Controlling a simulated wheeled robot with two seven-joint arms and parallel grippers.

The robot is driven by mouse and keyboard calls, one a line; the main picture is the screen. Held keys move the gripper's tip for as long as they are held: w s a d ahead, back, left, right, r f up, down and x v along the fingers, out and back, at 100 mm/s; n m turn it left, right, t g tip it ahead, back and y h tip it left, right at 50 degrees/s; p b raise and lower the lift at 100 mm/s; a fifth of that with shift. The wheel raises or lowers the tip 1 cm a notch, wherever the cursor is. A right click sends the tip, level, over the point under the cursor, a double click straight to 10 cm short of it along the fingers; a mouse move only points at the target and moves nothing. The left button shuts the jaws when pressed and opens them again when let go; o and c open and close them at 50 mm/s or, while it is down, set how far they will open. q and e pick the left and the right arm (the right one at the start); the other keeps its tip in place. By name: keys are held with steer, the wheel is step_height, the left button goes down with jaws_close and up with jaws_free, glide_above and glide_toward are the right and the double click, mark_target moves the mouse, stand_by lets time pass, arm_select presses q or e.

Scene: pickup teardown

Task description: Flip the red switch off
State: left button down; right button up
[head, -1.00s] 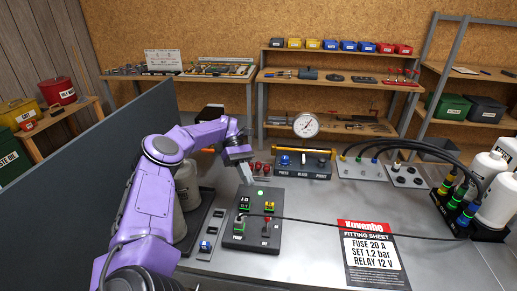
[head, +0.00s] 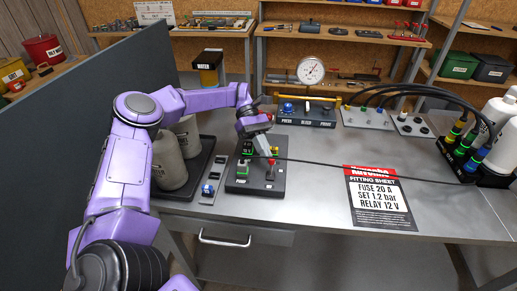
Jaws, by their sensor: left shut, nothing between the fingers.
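A dark control panel (head: 240,184) lies on the grey workbench, with a green connector (head: 243,168) at its left. The red switch (head: 270,174) is on the panel's right side, small and partly hidden by my gripper. My left gripper (head: 268,157) is shut and empty. It points down over the panel, its tips just above and behind the switch; I cannot tell whether they touch it. My right gripper is not in view.
A black cable (head: 335,163) runs right from the panel. A fitting sheet (head: 379,198) lies to the right. A pressure block (head: 306,112) with a gauge (head: 310,71) is behind.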

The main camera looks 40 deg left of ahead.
arm_select(q)
steer(key=shift+a, duration=0.15)
steer(key=shift+s, duration=0.1)
steer(key=shift+b, duration=0.3)
steer(key=shift+s+r+t+y, duration=0.1)
steer(key=shift+r+t+y, duration=0.05)
steer(key=shift+t+y, duration=0.15)
steer(key=shift+d, duration=0.2)
